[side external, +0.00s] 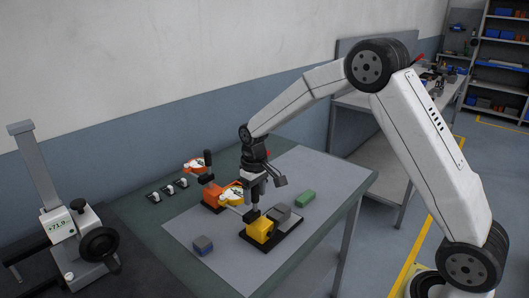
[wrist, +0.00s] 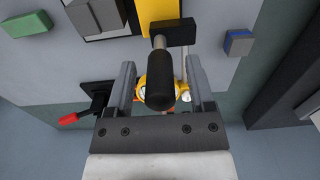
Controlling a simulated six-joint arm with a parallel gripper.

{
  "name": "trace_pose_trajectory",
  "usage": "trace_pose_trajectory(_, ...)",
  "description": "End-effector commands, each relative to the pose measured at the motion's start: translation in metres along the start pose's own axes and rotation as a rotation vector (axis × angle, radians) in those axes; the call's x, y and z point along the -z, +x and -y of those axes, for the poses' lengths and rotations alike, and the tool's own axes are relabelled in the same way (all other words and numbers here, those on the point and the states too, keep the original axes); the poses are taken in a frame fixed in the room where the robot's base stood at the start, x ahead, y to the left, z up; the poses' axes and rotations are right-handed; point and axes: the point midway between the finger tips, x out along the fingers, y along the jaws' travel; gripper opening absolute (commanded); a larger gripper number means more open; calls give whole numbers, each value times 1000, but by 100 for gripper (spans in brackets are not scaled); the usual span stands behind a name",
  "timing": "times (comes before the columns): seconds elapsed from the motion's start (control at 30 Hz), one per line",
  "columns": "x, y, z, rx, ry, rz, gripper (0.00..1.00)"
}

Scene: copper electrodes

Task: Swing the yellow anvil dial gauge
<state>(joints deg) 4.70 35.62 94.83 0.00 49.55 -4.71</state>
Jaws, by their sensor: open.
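The yellow dial gauge (side external: 232,193) with a white face stands above an orange block on the table in the side view. In the wrist view its yellow rim (wrist: 185,90) shows partly behind a black cylindrical handle (wrist: 160,90). A yellow block (side external: 260,231) sits on a black base just in front; its edge also shows at the top of the wrist view (wrist: 158,12). My gripper (side external: 257,192) is over the gauge area, pointing down. In the wrist view its open fingers (wrist: 160,85) stand on both sides of the black handle, with gaps visible.
A grey block (side external: 279,212) lies beside the yellow block, and a green block (side external: 306,198) lies to the right. A blue-grey block (side external: 203,245) lies at the front left. The mat's right side is clear.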

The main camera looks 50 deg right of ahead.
Motion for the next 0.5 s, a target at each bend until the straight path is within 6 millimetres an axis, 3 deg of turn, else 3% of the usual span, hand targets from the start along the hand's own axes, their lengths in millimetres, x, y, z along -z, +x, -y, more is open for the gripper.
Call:
trace_pose_trajectory(0.1, 0, 0, 0, 0, 0, 0, 69)
trace_pose_trajectory(0.3, 0, 0, 0, 0, 0, 0, 5)
trace_pose_trajectory(0.33, 0, 0, 0, 0, 0, 0, 0)
trace_pose_trajectory(0.5, 0, 0, 0, 0, 0, -1, 0)
